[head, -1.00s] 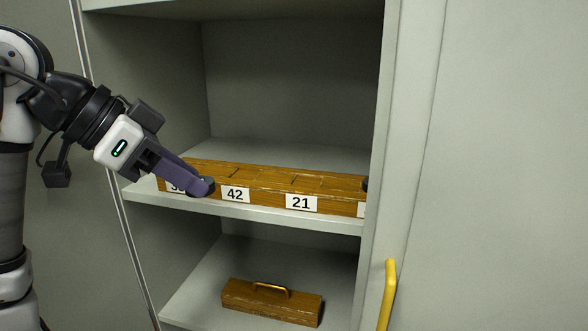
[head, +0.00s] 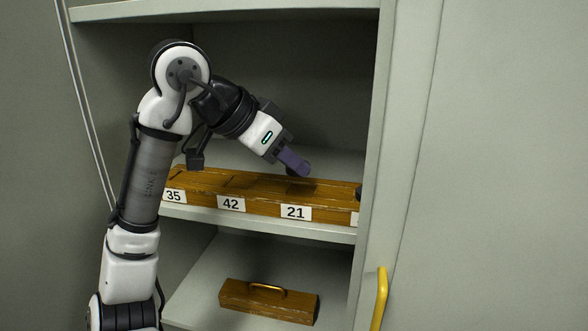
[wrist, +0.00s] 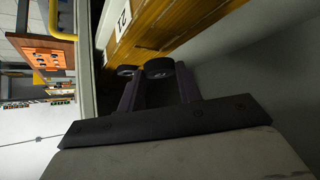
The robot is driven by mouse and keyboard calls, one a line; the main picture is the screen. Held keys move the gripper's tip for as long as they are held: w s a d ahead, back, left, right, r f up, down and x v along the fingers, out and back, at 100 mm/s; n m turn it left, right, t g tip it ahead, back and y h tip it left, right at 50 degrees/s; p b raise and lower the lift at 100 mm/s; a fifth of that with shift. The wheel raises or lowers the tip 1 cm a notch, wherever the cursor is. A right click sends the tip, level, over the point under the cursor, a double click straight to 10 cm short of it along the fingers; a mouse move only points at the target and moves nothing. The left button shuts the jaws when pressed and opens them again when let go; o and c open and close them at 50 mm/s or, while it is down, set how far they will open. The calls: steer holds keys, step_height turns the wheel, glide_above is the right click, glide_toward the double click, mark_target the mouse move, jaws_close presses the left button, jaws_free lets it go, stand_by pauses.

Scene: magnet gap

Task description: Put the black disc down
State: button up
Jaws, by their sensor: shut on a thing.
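The black disc (wrist: 160,68) is between my two purple fingers in the wrist view. My gripper (head: 299,170) is shut on it. In the head view the gripper is above the top of the wooden boxes, over the one labelled 21, and the disc is mostly hidden by the fingers. I cannot tell whether the disc touches the wood. A second dark round thing (wrist: 126,70) shows beyond the left finger in the wrist view. A dark thing also shows at the right end of the boxes in the head view (head: 359,190).
The row of wooden boxes (head: 262,206), labelled 35, 42 and 21, stands on the cabinet's middle shelf (head: 330,235). A fourth label is cut off by the right door frame (head: 370,130). A wooden box with a handle (head: 268,301) sits below. A yellow handle (head: 381,297) projects at right.

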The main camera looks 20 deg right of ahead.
mark_target(288, 171)
steer(key=shift+w+d+f+p, duration=0.1)
steer(key=shift+d+f+p, duration=0.2)
steer(key=shift+f, duration=0.6)
steer(key=shift+d+f+p, duration=0.25)
steer(key=shift+d+f, duration=0.05)
steer(key=shift+f, duration=0.6)
steer(key=o, duration=0.8)
steer(key=b+v, duration=0.1)
steer(key=v, duration=1.1)
steer(key=shift+w, duration=0.1)
